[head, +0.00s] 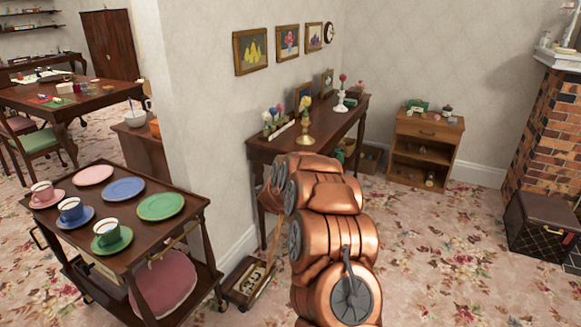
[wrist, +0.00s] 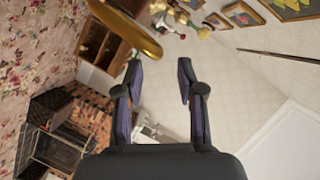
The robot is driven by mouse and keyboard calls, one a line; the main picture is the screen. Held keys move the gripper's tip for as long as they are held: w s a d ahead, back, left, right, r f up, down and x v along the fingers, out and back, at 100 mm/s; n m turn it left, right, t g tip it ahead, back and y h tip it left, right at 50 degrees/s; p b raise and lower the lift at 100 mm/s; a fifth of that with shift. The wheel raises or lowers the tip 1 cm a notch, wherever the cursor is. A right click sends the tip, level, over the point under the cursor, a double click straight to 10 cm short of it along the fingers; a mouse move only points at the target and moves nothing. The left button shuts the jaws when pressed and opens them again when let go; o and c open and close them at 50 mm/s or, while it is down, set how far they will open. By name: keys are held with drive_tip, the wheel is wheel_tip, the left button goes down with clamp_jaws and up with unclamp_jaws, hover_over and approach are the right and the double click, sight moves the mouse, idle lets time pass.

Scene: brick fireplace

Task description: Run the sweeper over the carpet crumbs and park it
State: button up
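A dark wooden carpet sweeper (head: 247,280) sits on the floral carpet (head: 425,265), between the tea cart and the wall. Its thin handle seems to rise towards my arm, which hides part of it. In the head view my copper arm covers my gripper. In the wrist view my gripper (wrist: 160,70) is open, its two fingers apart with nothing between them. A brass object (wrist: 125,28) is close to the left fingertip; I cannot tell whether they touch. I cannot make out crumbs among the carpet's flower pattern.
A tea cart (head: 140,258) with cups and plates stands at left. A console table (head: 338,128) with vases is against the wall behind my arm. A small cabinet (head: 425,150) and a dark chest (head: 540,225) stand at right. Open carpet lies before them.

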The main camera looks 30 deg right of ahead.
drive_tip(key=shift+v, duration=2.35)
drive_tip(key=shift+w, duration=0.1)
drive_tip(key=s+a+r+n+y+p, duration=0.1)
drive_tip(key=a+r+n+y, duration=0.15)
drive_tip(key=a, duration=0.55)
drive_tip(key=s+a+r+n+y, duration=0.2)
drive_tip(key=a+n+y, duration=0.2)
drive_tip(key=a, duration=0.3)
drive_tip(key=s+a+r+n+g+y+p, duration=0.2)
drive_tip(key=s+a+n+g+y, duration=0.3)
drive_tip(key=s+a, duration=0.75)
drive_tip(key=s+d+n+g+h+p, duration=0.2)
drive_tip(key=s+n+g, duration=0.5)
drive_tip(key=s, duration=3.4)
drive_tip(key=shift+s+r+n+g, duration=0.35)
drive_tip(key=shift+r+g, duration=0.1)
drive_tip(key=shift+g, duration=0.65)
